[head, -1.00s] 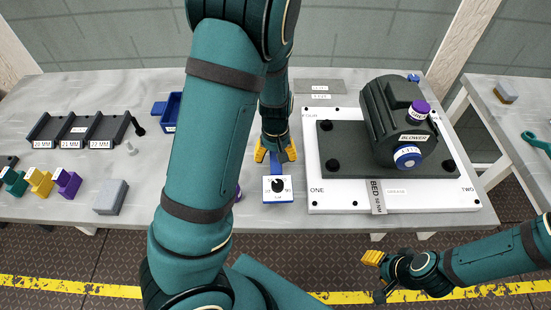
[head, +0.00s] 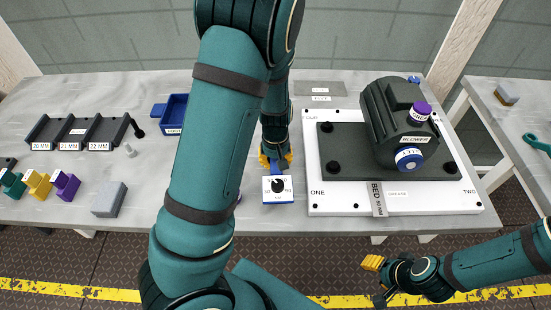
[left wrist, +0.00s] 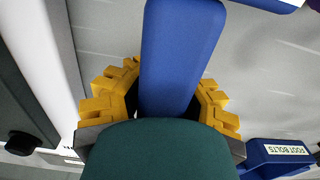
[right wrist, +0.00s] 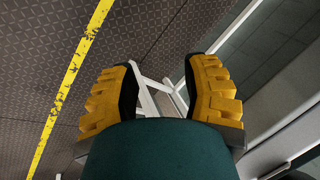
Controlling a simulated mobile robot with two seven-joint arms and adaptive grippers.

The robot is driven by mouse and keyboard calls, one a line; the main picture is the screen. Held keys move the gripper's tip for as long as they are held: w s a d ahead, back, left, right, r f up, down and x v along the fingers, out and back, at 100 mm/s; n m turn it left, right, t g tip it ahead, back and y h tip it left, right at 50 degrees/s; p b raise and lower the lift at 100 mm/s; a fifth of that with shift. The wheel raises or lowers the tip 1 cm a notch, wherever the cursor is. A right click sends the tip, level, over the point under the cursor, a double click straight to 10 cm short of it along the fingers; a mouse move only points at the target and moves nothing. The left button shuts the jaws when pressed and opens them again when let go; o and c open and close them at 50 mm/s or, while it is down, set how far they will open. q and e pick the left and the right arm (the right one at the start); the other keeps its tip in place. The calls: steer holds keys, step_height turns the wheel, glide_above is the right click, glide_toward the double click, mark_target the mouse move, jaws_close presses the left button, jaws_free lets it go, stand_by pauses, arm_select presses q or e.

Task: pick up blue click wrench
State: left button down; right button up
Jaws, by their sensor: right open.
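The blue click wrench (head: 277,171) shows in the head view as a short blue piece by my left fingers, just behind a white dial box (head: 278,189). I cannot tell whether the two are joined. In the left wrist view the wrench's broad blue handle (left wrist: 180,55) runs between the yellow fingers. My left gripper (head: 276,161) is down at the table with its fingers closed against both sides of the handle. My right gripper (head: 373,277) is open and empty in front of the table, and its spread fingers (right wrist: 160,90) show in the right wrist view.
A blower (head: 400,125) stands on a white base plate (head: 335,202) right of the wrench. A blue bin (head: 174,112), a black socket tray (head: 80,132) and a grey block (head: 110,198) lie to the left. My left arm hides part of the table.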

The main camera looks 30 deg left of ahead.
arm_select(q)
step_height(320, 180, up, 10)
steer(key=p, duration=0.3)
steer(key=shift+p, duration=0.3)
stand_by(0.5)
